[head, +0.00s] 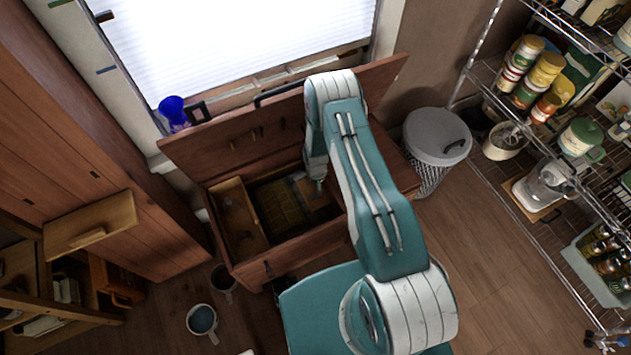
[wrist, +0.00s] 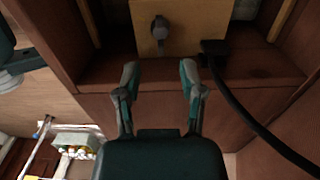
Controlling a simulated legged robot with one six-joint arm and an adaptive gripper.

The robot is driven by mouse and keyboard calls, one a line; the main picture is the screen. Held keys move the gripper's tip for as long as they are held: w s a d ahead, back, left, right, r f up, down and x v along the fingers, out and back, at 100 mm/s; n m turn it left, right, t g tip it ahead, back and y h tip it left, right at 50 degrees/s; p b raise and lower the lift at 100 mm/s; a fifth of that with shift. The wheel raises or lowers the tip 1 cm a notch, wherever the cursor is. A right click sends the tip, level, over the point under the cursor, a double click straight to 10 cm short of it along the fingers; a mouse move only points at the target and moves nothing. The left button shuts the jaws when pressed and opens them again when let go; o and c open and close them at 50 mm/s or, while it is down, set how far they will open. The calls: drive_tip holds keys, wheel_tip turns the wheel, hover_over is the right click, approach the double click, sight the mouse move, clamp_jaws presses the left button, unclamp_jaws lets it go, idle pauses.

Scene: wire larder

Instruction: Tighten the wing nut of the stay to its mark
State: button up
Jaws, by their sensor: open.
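In the wrist view, a small grey knob-like piece (wrist: 160,28), which looks like the wing nut, stands on a light wooden panel (wrist: 190,22). It is ahead of my gripper (wrist: 160,76), roughly between the fingers' lines but beyond the tips. My gripper is open and empty, its two fingers apart. A dark bar (wrist: 245,112), possibly the stay, runs from a block beside the panel down to the right, right of my fingers. No mark can be made out. In the head view, my arm hides most of the gripper and the nut does not show.
In the head view, a wooden chest (head: 262,268) stands open, its lid (head: 235,140) raised below the window. A blue vase (head: 173,110) is on the sill. A lidded bin (head: 436,140) and wire shelving (head: 490,170) stand right. Mugs (head: 202,320) are on the floor at left.

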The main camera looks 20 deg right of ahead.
sight(315, 196)
drive_tip(key=shift+a+f, duration=0.2)
drive_tip(key=shift+f, duration=0.95)
drive_tip(key=shift+d+f, duration=0.1)
drive_tip(key=shift+f, duration=2.1)
clamp_jaws()
